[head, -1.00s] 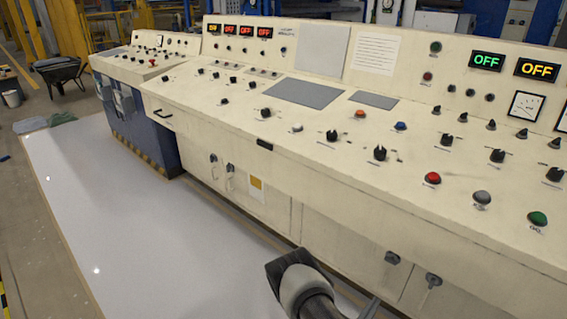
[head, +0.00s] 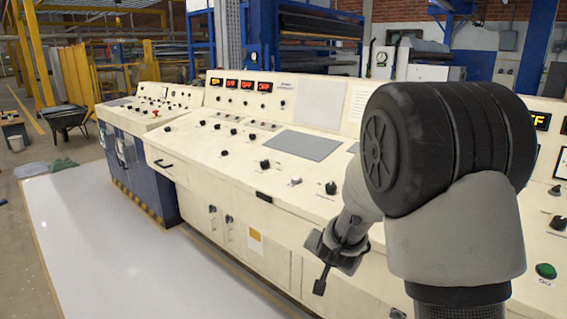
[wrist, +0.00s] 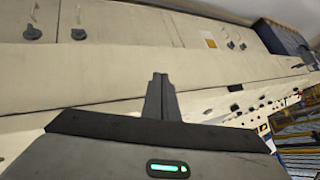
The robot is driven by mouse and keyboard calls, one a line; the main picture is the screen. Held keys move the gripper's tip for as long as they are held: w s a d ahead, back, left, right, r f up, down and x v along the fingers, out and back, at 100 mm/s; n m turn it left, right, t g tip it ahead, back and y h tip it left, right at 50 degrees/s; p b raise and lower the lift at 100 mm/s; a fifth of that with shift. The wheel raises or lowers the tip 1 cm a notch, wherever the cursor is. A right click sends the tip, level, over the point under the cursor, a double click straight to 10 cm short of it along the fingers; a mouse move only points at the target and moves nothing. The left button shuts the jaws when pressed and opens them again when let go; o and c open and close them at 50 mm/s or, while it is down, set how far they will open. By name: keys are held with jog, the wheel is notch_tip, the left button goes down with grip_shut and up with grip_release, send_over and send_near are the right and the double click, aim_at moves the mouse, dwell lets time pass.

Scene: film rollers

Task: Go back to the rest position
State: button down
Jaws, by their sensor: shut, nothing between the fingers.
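My gripper (head: 323,272) hangs at the end of my folded arm in the head view, in front of the console's lower cabinet front. In the wrist view my gripper's fingers (wrist: 158,92) are together with nothing between them. The long cream control console (head: 235,165) runs across the head view, with knobs, buttons and lit displays on its sloped top. My arm covers part of its right side. The console also shows tilted in the wrist view (wrist: 115,45). I cannot tell the exact gap between my gripper and the console.
A white floor area (head: 120,255) lies clear at the left, in front of the console. A blue-based console section (head: 140,165) stands at the far left end. A green button (head: 545,271) shows right of my arm.

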jog(key=s+a+r+n+g+y, duration=0.15)
jog(key=s+r+n, duration=0.25)
jog(key=s+r, duration=1)
jog(key=s+d+r+n+g, duration=0.1)
jog(key=s+d+r+n, duration=0.1)
jog(key=s, duration=0.8)
jog(key=s+d+r+n+g, duration=0.1)
jog(key=s+d, duration=0.1)
jog(key=s, duration=0.7)
notch_tip(320, 180, up, 26)
jog(key=p, duration=2.5)
jog(key=shift+a+f+h+p, duration=0.15)
jog(key=shift+f+h+p, duration=0.05)
jog(key=shift+h+p, duration=0.15)
jog(key=shift+w, duration=0.1)
